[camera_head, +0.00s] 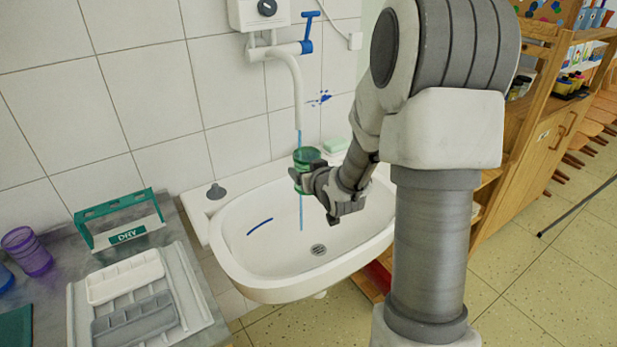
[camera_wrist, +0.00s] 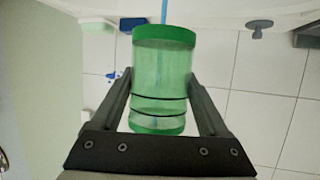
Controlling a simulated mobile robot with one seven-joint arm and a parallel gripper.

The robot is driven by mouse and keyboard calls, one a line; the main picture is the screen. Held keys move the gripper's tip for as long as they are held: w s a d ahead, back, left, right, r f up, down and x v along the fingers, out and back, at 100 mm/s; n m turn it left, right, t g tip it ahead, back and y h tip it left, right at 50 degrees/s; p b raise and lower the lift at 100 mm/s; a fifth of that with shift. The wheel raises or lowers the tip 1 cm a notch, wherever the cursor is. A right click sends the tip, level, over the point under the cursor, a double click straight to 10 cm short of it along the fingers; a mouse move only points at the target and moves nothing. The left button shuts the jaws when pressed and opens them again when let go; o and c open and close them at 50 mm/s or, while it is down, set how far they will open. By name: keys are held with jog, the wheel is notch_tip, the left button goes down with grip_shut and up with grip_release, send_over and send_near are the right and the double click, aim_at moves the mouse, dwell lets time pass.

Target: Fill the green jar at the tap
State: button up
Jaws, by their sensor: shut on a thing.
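The green jar (camera_head: 306,157) is held over the basin, under the white tap spout (camera_head: 297,95). A blue stream runs from the spout down to the jar, and a blue line also shows below it; whether water enters the jar or passes it is unclear. In the wrist view the translucent jar (camera_wrist: 160,75) has green ends and dark bands, with a blue line at its top edge. My gripper (camera_head: 300,180) is shut on the jar's sides; in the wrist view its fingers (camera_wrist: 160,95) flank it. The blue tap lever (camera_head: 307,32) is on the right.
The white sink (camera_head: 240,278) has a drain (camera_head: 318,249) and a blue mark inside. Left of it, a counter holds a rack marked DRY (camera_head: 127,235), a divided tray (camera_head: 75,310) and a purple cup (camera_head: 27,252). Soap (camera_head: 335,146) lies at the back rim. A wooden cabinet (camera_head: 525,165) stands right.

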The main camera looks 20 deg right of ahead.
jog(key=w+b, duration=0.1)
jog(key=w, duration=0.5)
jog(key=shift+w+d, duration=0.25)
dwell(7.2)
